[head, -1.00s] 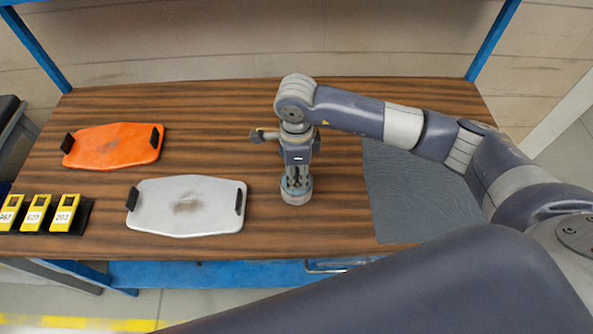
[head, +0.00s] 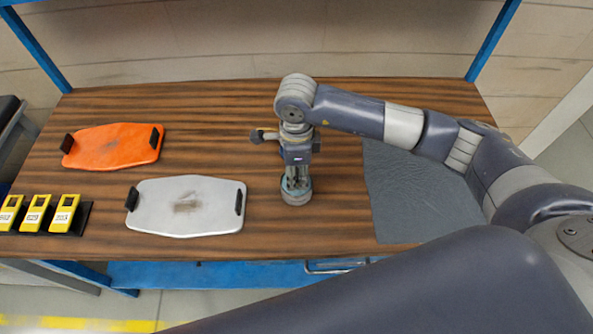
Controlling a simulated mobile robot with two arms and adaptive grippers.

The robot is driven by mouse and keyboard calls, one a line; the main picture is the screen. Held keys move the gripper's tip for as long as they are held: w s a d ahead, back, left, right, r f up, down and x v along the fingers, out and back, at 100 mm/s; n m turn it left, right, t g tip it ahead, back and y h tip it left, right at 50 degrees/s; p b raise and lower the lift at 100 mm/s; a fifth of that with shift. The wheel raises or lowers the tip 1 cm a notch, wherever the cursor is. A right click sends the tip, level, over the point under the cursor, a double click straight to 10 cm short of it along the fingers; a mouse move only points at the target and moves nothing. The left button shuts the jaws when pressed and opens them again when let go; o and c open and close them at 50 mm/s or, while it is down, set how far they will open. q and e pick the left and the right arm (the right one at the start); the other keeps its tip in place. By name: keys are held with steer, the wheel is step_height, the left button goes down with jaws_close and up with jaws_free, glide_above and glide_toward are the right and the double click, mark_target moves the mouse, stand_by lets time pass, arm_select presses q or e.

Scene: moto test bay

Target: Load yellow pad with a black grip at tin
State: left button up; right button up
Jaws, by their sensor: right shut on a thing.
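My right gripper (head: 296,182) points straight down over the table, left of the dark mat. It is shut, with its fingertips at a small round grey-blue tin (head: 296,198) on the wood. What it holds, which I take to be the yellow pad by its black grip, is hidden between the fingers and the tin; I see no yellow there. I cannot tell whether the pad touches the inside of the tin. My left gripper is not in view.
A white plate with black end grips (head: 165,222) lies left of the tin. An orange one (head: 113,155) lies behind it. Several yellow devices (head: 64,213) stand at the left edge. A dark grey mat (head: 405,205) lies to the right. Wood behind the gripper is clear.

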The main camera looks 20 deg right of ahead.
mark_target(297, 171)
steer(key=shift+r+p, duration=0.45)
steer(key=shift+r, duration=0.5)
steer(key=shift+r+p, duration=1.15)
steer(key=shift+r, duration=1.4)
steer(key=shift+s+d+r+n, duration=0.25)
steer(key=shift+r+n, duration=0.2)
steer(key=shift+n, duration=0.55)
steer(key=s+d+r+n, duration=0.5)
steer(key=s+r+n, duration=0.2)
steer(key=n, duration=1.1)
steer(key=shift+s+d+r+n+b, duration=0.15)
steer(key=shift+s+r+n+b, duration=0.15)
steer(key=shift+r+n, duration=0.15)
